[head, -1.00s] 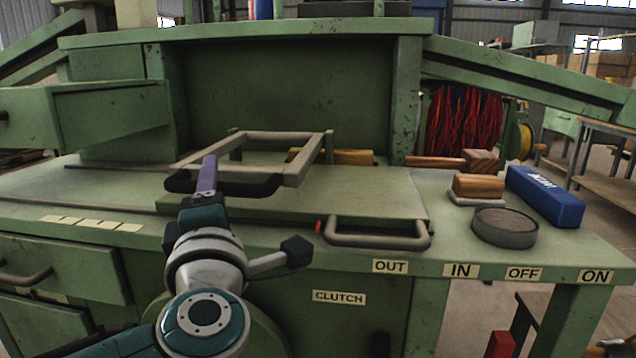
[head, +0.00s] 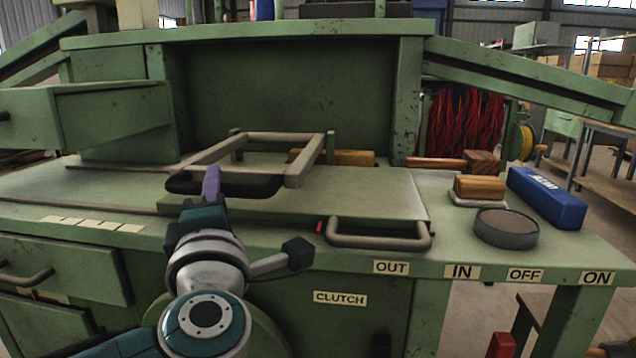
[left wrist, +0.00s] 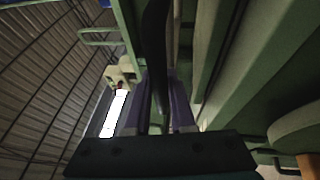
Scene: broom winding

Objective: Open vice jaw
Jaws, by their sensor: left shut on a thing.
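The vice jaw handle appears to be the pale metal frame (head: 309,160) with a black grip bar (head: 255,186) along its front, above the green bench top. My left gripper (head: 212,170), with purple fingers, is at the left part of the black bar. In the left wrist view, its two fingers (left wrist: 160,105) lie on either side of the black bar (left wrist: 155,45), shut on it. The fingers hide a short piece of the bar. My right gripper is not in view.
A metal handle (head: 378,243) juts from the bench's front edge. A wooden block (head: 479,188), a round grey tin (head: 506,228) and a blue box (head: 546,198) sit on the right. Red bristles (head: 465,120) hang behind. The bench top between is mostly clear.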

